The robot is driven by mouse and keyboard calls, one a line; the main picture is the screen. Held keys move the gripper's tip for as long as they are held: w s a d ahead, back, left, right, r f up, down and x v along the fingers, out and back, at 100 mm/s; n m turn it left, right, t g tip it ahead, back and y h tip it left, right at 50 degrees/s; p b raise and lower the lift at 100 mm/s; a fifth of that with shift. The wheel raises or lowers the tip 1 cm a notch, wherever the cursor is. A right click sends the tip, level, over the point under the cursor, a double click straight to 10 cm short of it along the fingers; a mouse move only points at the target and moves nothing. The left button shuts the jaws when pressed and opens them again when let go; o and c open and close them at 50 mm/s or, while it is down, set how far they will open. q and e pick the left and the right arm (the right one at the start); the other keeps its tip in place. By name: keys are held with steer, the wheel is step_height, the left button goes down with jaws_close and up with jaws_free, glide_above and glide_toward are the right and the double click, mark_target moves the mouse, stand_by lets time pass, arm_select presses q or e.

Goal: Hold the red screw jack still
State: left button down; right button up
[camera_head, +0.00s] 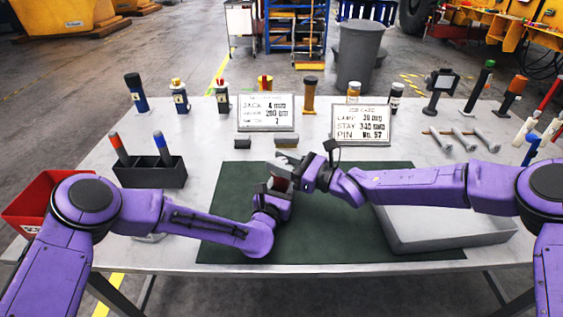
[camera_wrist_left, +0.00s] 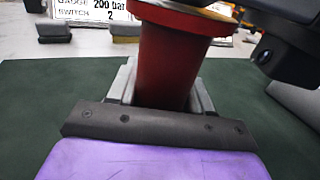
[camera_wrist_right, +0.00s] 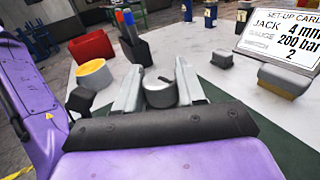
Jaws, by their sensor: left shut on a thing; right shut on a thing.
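The red screw jack (camera_wrist_left: 168,62) stands upright on the dark green mat (camera_wrist_left: 30,120) in the left wrist view. My left gripper (camera_wrist_left: 165,88) is shut around its red body, with a finger on each side. A yellowish rim shows above the red part. My right gripper (camera_wrist_right: 160,90) is shut on a round grey piece (camera_wrist_right: 160,94), which appears to be the jack's top. In the head view my left gripper (camera_head: 278,188) and right gripper (camera_head: 288,168) meet at the jack, which they mostly hide.
Two cards (camera_head: 266,112) (camera_head: 360,124) stand behind the mat. A black holder (camera_head: 150,172) with two pens and a red bin (camera_head: 35,203) are at left. A grey tray (camera_head: 450,238) lies at right. Bottles and tools line the back. The front of the mat is clear.

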steer(key=n+g+y, duration=0.1)
steer(key=n+g, duration=0.1)
steer(key=g, duration=0.1)
steer(key=n+g+y, duration=0.1)
steer(key=n+g, duration=0.1)
steer(key=g, duration=0.1)
steer(key=shift+w+r+g, duration=0.1)
steer(key=shift+g, duration=0.2)
steer(key=shift+n+g, duration=2.3)
steer(key=shift+g, duration=0.9)
steer(key=o, duration=0.9)
steer(key=shift+g+h, duration=0.3)
steer(key=shift+o, duration=0.2)
steer(key=shift+d, duration=0.15)
steer(key=v, duration=0.7)
steer(key=shift+d, duration=0.15)
